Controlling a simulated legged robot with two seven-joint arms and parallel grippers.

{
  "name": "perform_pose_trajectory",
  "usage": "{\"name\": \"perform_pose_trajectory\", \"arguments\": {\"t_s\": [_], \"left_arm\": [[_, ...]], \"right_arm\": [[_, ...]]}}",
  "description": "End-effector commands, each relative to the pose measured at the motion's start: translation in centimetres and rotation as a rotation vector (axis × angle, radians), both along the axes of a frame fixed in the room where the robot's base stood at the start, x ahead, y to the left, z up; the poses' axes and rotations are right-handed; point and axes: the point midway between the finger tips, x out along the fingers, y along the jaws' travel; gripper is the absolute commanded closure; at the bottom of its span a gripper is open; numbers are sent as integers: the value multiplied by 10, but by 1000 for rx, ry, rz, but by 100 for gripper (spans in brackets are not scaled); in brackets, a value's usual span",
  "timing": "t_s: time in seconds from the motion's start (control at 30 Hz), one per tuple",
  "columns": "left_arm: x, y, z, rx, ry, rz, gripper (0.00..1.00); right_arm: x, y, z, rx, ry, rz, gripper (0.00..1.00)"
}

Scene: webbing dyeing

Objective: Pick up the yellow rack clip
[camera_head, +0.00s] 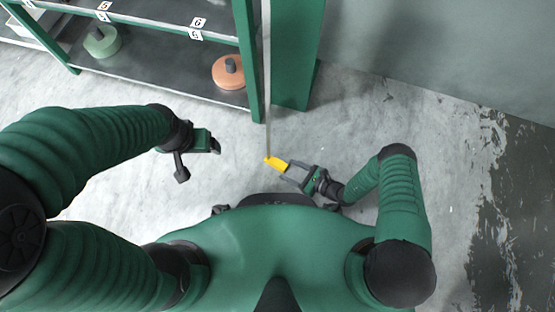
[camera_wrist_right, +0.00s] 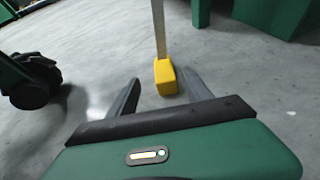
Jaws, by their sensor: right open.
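The yellow rack clip (camera_head: 277,164) is a small yellow block at the lower end of a pale vertical strip in the head view. In the right wrist view the yellow clip (camera_wrist_right: 165,77) sits between and just beyond the two fingertips. My right gripper (camera_head: 287,174) is open, its fingers pointing at the clip from the right; I cannot tell whether they touch it. My left gripper (camera_head: 199,160) is left of the clip, away from it; its finger gap is not clear.
A pale strip (camera_head: 268,80) hangs beside the green shelf post (camera_head: 247,60). The shelf (camera_head: 160,75) holds an orange spool (camera_head: 228,73) and a green spool (camera_head: 102,41). Number tags line its edges. Grey concrete floor (camera_head: 340,115) is free on the right.

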Motion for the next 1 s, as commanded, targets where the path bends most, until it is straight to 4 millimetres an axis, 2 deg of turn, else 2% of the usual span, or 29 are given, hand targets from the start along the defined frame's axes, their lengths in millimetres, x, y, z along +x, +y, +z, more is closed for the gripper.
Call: {"name": "perform_pose_trajectory", "arguments": {"t_s": [0.03, 0.17, 0.37, 0.5, 0.7, 1.0], "left_arm": [[0, 0, -10, 0, 0, 0, 20], [0, 0, -15, 0, 1, 0, 20], [0, 0, -44, 0, 1, 0, 20], [0, 0, -48, 0, 1, 0, 20], [0, 0, -46, 0, 0, 0, 20], [0, 0, -46, 0, 0, 0, 20]], "right_arm": [[5, 7, -8, 0, -1, 4, 42], [12, 17, -11, 1, 0, 2, 42], [34, 38, -30, 0, -1, 6, 42], [43, 50, -31, 0, 0, 2, 42], [44, 50, -29, 0, 0, 1, 42], [43, 50, -29, 1, 1, 1, 81]]}}
